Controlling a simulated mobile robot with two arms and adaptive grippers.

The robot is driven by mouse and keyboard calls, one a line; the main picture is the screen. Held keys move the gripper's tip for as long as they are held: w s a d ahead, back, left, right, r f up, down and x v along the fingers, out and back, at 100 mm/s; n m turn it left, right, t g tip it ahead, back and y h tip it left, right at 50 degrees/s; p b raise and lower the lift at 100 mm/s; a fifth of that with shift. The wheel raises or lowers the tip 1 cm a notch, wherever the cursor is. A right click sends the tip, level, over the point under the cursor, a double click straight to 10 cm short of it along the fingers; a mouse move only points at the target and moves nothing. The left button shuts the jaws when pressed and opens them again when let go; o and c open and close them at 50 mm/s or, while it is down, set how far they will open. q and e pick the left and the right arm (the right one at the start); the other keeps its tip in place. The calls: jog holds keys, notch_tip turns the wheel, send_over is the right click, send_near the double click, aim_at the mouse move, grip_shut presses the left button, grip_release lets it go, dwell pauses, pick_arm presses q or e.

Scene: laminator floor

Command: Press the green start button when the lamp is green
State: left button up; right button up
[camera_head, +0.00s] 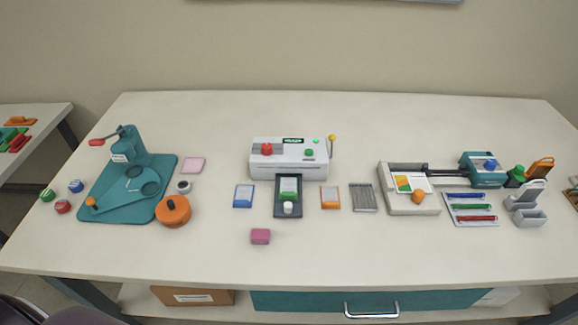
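The white laminator (289,172) stands at the middle of the table, towards the back. On its top are a large red button (266,149) at the left and a smaller green button (309,152) at the right. A small lamp (316,141) near its back right edge looks green. A dark display (293,140) shows green lettering too small to read surely. A yellow-knobbed lever (332,138) stands at its right side. A dark tray (288,209) in front holds a green-and-white card and a white piece. Neither of my grippers is in view.
A teal press (127,190) and an orange round container (173,211) stand left. Blue (244,196) and orange (330,197) card packs flank the tray. A pink block (260,236) lies in front. A grey-and-teal device (409,203) stands right. The front table strip is mostly clear.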

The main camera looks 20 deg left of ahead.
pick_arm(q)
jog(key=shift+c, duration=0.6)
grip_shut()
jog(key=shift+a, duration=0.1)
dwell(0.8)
